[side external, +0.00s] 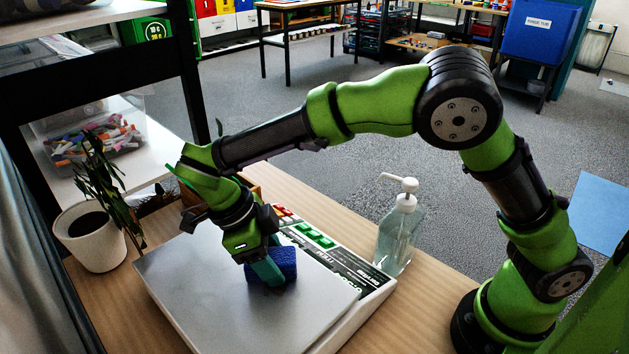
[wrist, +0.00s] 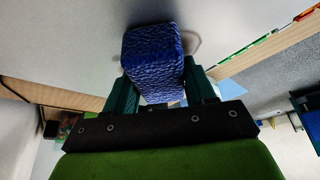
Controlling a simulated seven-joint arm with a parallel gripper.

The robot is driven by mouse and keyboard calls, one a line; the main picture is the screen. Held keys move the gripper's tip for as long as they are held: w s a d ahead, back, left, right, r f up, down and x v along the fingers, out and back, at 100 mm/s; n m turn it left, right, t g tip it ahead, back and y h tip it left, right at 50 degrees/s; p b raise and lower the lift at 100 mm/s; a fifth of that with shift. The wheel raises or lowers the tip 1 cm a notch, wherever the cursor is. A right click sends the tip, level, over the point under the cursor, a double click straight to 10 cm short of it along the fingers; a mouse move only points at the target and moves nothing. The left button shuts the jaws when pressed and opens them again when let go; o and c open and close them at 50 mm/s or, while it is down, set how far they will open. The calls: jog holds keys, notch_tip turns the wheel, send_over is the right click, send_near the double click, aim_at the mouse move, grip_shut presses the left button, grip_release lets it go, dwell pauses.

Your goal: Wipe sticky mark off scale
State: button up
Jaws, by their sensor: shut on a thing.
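My gripper (side external: 266,268) is shut on a blue sponge (side external: 285,262), with a finger on either side of it. The gripper points down over the scale's bare metal plate (side external: 200,292), and the sponge is at or just above the plate; I cannot tell whether it touches. In the wrist view the textured sponge (wrist: 152,55) sits between the dark green fingers. A faint brownish curved mark (wrist: 194,42) shows on the plate beside the sponge, partly hidden by it. The mark cannot be made out in the side view.
A clear pump bottle (side external: 397,240) stands behind the scale's right edge, by its button panel (side external: 312,235). A potted plant (side external: 92,238) stands left of the scale. A dark shelf frame (side external: 95,80) with a bin of markers (side external: 95,145) rises at the left.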

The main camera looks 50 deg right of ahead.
aim_at(302, 292)
jog(key=shift+w, duration=2.75)
jog(key=shift+s, duration=5.4)
jog(key=shift+s+a, duration=0.1)
jog(key=shift+a, duration=0.2)
jog(key=shift+w, duration=5.4)
jog(key=shift+s, duration=4.8)
jog(key=shift+s+r, duration=0.1)
jog(key=shift+s, duration=0.5)
notch_tip(302, 292, up, 8)
jog(key=shift+w+d, duration=0.1)
jog(key=shift+w, duration=0.05)
